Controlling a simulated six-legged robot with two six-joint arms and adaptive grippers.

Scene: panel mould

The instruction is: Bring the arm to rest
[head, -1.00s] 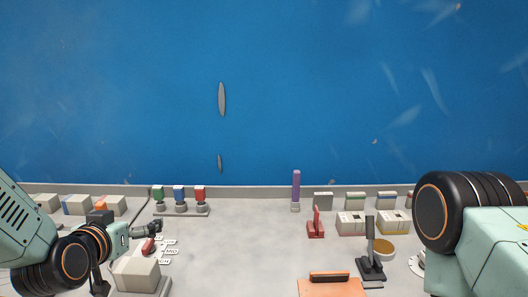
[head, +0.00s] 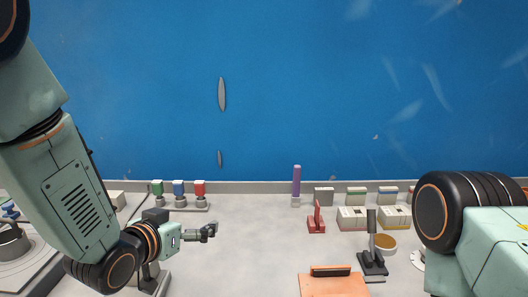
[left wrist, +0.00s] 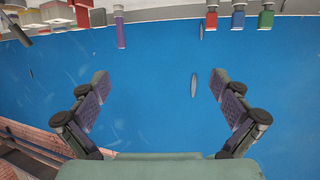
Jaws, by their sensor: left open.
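My left gripper (head: 209,231) is held over the front left part of the grey panel in the head view, pointing right. In the left wrist view its two fingers (left wrist: 160,95) are spread apart with nothing between them. Blue surface fills the space beyond the fingers there. The left arm (head: 60,190) comes down from the upper left of the head view. My right arm (head: 480,240) shows at the right edge; its gripper is out of frame.
Green, blue and red blocks (head: 179,189) stand on a small rail behind the left gripper. A purple post (head: 296,182), a red stand (head: 317,218), a black lever (head: 371,245) and an orange board (head: 333,284) are to the right. The panel's middle is clear.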

